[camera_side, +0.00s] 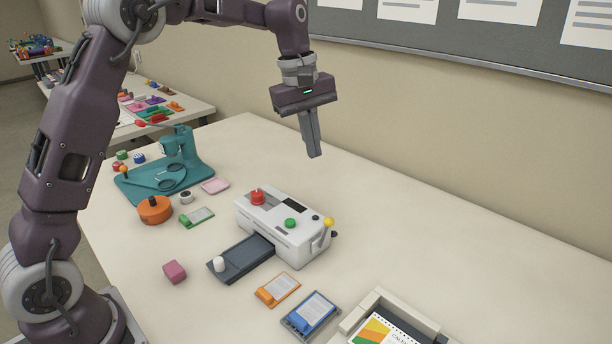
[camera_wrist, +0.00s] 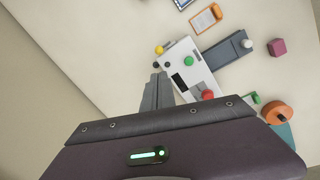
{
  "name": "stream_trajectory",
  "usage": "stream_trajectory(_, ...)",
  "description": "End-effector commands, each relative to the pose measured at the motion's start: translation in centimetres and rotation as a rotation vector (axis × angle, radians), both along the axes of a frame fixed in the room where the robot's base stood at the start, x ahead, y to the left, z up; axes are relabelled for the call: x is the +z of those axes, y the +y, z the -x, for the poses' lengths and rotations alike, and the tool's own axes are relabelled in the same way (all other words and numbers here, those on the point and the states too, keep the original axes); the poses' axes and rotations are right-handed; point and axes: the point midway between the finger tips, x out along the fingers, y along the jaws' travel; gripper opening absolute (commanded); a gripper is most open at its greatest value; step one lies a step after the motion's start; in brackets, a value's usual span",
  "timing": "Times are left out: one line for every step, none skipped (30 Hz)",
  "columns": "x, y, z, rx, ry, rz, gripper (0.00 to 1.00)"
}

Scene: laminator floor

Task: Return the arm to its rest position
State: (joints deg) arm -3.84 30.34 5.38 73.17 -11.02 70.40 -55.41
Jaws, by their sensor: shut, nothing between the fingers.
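My gripper (camera_side: 314,152) hangs above the table, pointing down, behind and above the white laminator in the side view. Its two fingers are together with nothing between them. In the wrist view the closed fingertips (camera_wrist: 160,78) show beside the white laminator (camera_wrist: 188,70). In the side view the laminator (camera_side: 285,228) has a red knob, a green button and a yellow-tipped lever, with a dark sliding tray (camera_side: 240,258) out at its front. My gripper is clear of everything on the table.
A teal press (camera_side: 180,165), an orange round piece (camera_side: 154,209) and a pink block (camera_side: 174,271) stand left and in front. Orange (camera_side: 277,289) and blue (camera_side: 311,314) card holders lie at the front, near a framed tray (camera_side: 358,312).

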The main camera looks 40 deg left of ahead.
Motion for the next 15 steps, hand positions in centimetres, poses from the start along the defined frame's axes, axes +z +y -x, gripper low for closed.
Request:
stream_trajectory(2.1,-0.4,2.0,-0.064,-0.038,-0.014,0.00)
stream_trajectory(3.4,-0.7,3.7,-0.120,-0.063,-0.029,0.00)
stream_trajectory(4.9,-1.1,6.4,-0.209,-0.101,-0.053,0.00)
stream_trajectory(5.9,-1.4,8.6,-0.279,-0.131,-0.076,0.00)
stream_trajectory(6.7,-1.6,10.9,-0.351,-0.160,-0.101,0.00)
stream_trajectory(7.3,-1.9,13.9,-0.445,-0.197,-0.136,0.00)
stream_trajectory(7.6,-2.2,16.2,-0.518,-0.224,-0.165,0.00)
stream_trajectory(7.6,-2.4,18.5,-0.589,-0.249,-0.195,0.00)
stream_trajectory(7.3,-2.6,21.3,-0.680,-0.280,-0.237,0.00)
stream_trajectory(6.9,-2.7,23.3,-0.744,-0.300,-0.267,0.00)
stream_trajectory(6.3,-2.7,25.0,-0.804,-0.318,-0.298,0.00)
stream_trajectory(5.5,-2.8,27.1,-0.875,-0.339,-0.337,0.00)
stream_trajectory(4.8,-2.8,28.4,-0.922,-0.351,-0.362,0.00)
stream_trajectory(4.2,-2.8,29.5,-0.965,-0.361,-0.386,0.00)
stream_trajectory(3.4,-2.7,30.7,-1.012,-0.371,-0.414,0.00)
